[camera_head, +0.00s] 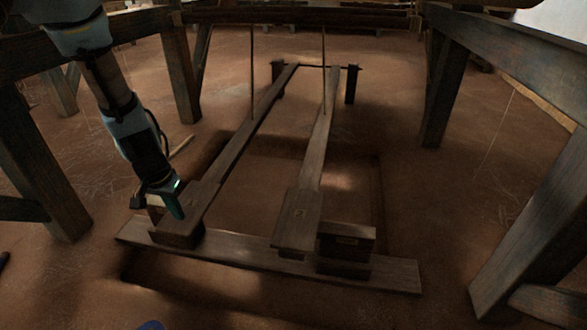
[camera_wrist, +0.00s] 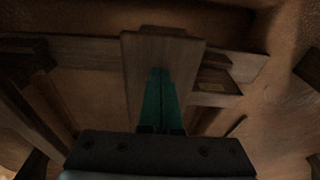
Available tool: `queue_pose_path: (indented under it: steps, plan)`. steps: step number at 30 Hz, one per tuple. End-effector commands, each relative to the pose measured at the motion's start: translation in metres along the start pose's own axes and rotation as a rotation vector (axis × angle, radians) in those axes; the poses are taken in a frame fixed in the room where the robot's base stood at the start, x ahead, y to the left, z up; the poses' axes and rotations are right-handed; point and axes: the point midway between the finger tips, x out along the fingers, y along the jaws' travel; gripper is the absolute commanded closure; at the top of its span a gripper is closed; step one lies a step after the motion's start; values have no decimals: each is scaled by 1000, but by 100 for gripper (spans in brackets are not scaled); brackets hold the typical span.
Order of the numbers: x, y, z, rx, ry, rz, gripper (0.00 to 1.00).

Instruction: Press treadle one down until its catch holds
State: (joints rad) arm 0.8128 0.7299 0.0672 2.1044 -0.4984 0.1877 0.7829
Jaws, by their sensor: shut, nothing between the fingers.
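Two long wooden treadles run from a rear crossbar toward me, each ending in a wide foot pad. The left treadle (camera_head: 232,160) has its pad below my gripper (camera_head: 178,213). My gripper is shut and empty, its teal fingers pointing down at that pad; they overlap it in both views, though contact is hard to confirm. In the wrist view the pad (camera_wrist: 160,48) lies under the fingertips (camera_wrist: 160,72). The right treadle (camera_head: 316,150) has its pad above the front plank. A block beside the left pad is partly hidden by my gripper.
A low front plank (camera_head: 385,273) lies across the pit edge. Thin cords rise from both treadles. Heavy loom posts (camera_head: 183,75) and beams frame both sides.

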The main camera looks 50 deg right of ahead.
Motion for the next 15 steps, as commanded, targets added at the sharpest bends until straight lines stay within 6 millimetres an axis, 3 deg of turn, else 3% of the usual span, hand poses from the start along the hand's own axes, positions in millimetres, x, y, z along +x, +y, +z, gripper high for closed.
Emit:
queue_pose_path:
  steps: [15]
  plan:
    - [58,-1,9,0,-1,-1,100]
